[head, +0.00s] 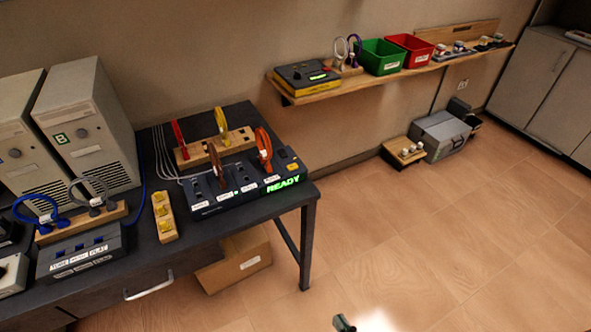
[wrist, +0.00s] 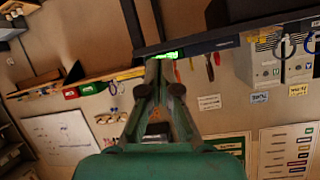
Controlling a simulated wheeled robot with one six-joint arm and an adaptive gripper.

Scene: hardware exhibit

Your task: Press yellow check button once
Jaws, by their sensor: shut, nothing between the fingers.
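A dark console (head: 240,190) with a green READY display (head: 284,184) stands at the right end of the dark table. A small yellow-orange square button (head: 292,166) sits on its top right part; its label is too small to read. Several loop-handled plugs, orange (head: 264,148) and brown (head: 217,166) among them, stand in or by the console. In the wrist view my gripper (wrist: 158,64) is shut and empty, with its tips appearing just below the green display (wrist: 170,55). The yellow button cannot be made out there. In the head view only a dark tip of my arm shows at the bottom edge.
A wooden rack (head: 215,148) with red and yellow loops is behind the console. A wooden strip (head: 164,218) with yellow pieces lies left of it. A wall shelf (head: 345,86) carries another device and green (head: 382,56) and red bins. The floor on the right is largely clear.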

